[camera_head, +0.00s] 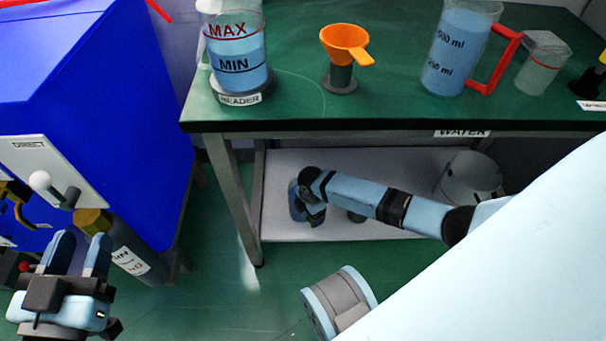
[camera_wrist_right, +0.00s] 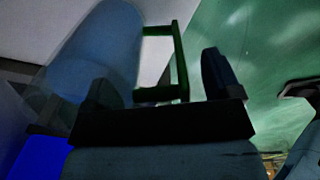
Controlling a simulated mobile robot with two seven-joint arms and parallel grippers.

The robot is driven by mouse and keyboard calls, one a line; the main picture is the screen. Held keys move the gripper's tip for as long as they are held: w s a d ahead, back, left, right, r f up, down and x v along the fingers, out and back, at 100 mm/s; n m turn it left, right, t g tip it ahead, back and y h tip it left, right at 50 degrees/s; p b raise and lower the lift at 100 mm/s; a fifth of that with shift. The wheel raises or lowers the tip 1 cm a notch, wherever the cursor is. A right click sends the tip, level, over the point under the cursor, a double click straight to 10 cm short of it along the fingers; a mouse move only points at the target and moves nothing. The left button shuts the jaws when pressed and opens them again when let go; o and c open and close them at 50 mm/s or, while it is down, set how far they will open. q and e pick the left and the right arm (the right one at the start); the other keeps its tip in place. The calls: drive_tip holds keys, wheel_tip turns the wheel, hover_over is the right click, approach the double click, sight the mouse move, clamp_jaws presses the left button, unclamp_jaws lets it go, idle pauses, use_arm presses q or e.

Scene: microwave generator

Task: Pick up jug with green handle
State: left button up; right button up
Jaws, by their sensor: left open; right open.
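The jug with a green handle shows in the right wrist view: a clear body with blue liquid (camera_wrist_right: 105,45) and a green handle (camera_wrist_right: 181,62) on its right side. I cannot make the jug out in the head view. My right gripper (camera_wrist_right: 160,80) is open, with the handle between its dark fingers in the picture; no grip on it shows. In the head view my right arm reaches in from the right over the lower shelf. My left gripper (camera_head: 79,255) is open and empty at the lower left, near the blue cabinet.
The green table (camera_head: 300,105) carries a header vessel (camera_head: 238,60), an orange funnel (camera_head: 345,42), a red-handled jug (camera_head: 455,50) and a small clear container (camera_head: 542,65). Below is a pale shelf (camera_head: 285,160) with a white rounded container (camera_head: 470,178). A blue cabinet (camera_head: 120,110) stands left.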

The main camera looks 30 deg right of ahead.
drive_tip(key=c, duration=1.3)
clamp_jaws()
drive_tip(key=shift+r, duration=0.2)
